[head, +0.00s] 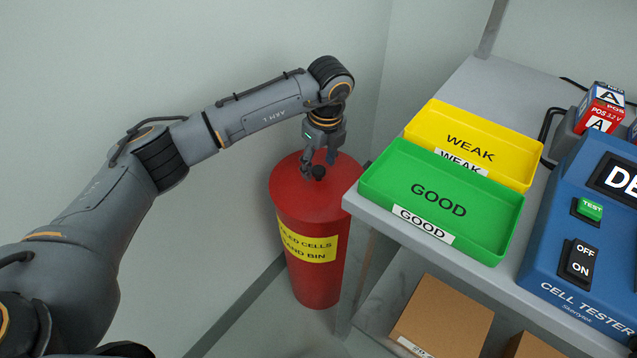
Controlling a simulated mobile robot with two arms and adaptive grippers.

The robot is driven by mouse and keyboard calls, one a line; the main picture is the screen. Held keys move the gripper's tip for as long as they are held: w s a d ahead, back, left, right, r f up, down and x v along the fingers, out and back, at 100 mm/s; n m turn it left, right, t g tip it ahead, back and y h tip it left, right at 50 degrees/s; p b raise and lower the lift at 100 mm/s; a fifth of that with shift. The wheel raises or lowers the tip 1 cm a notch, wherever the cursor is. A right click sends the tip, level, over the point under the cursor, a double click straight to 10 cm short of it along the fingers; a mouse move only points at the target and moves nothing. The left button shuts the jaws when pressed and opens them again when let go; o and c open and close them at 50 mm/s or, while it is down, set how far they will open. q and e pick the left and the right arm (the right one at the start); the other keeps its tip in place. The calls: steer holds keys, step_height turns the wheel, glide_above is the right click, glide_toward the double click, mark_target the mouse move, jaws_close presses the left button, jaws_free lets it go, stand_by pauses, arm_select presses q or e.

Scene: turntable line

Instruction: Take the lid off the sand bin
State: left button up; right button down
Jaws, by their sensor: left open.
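The sand bin (318,275) is a red cylinder on the floor, left of the bench, with a yellow label. Its red lid (290,190) sits on top, with a small black knob (319,172) in the middle. My left gripper (318,168) points down from above, its fingers open around or just beside the knob. I cannot tell whether the fingers touch it. My right gripper is not in view.
The grey bench (465,85) stands close to the bin's right. It holds a green GOOD tray (440,200), a yellow WEAK tray (475,140) and a blue cell tester (570,225). A cardboard box (440,315) is below. Walls stand behind and left of the bin.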

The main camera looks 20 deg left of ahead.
arm_select(q)
step_height(320, 180, down, 3)
steer(key=shift+w+a+r, duration=0.1)
steer(key=shift+r, duration=0.15)
jaws_close()
